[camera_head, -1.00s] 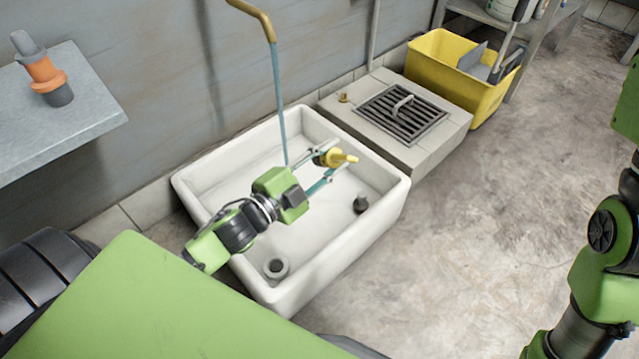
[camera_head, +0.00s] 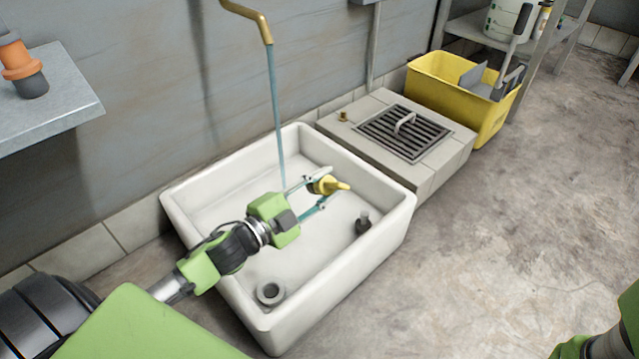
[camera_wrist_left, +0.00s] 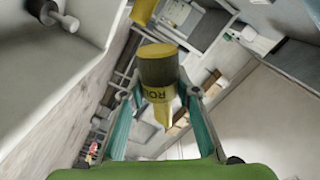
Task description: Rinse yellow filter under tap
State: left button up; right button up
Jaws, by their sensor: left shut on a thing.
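The yellow filter (camera_head: 328,185) has a dark band and a pointed yellow tip. My left gripper (camera_head: 319,191) is shut on it and holds it over the white sink (camera_head: 178,207), tip pointing right. It also shows between the fingers in the left wrist view (camera_wrist_left: 158,68). A brass tap (camera_head: 262,22) stands above the sink, and a thin blue stream of water (camera_head: 274,100) falls from it into the basin. In the head view the stream comes down to the left of the filter, apart from it. My right gripper is not in view.
A dark fitting (camera_head: 363,222) and a grey ring (camera_head: 270,292) sit in the basin. A drain grate (camera_head: 405,132) on a tiled block and a yellow bin (camera_head: 487,122) stand to the right. A shelf with an orange-grey object (camera_head: 22,66) is at left.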

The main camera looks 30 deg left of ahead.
pick_arm(q)
jog(key=s+d+r+p, duration=0.1)
jog(key=d+r, duration=0.1)
jog(key=d, duration=0.2)
jog(key=s+d+r, duration=0.2)
jog(key=d+r, duration=0.1)
jog(key=d, duration=0.2)
jog(key=shift+s+d+p, duration=0.25)
jog(key=shift+d+p, duration=0.05)
jog(key=shift+p, duration=0.1)
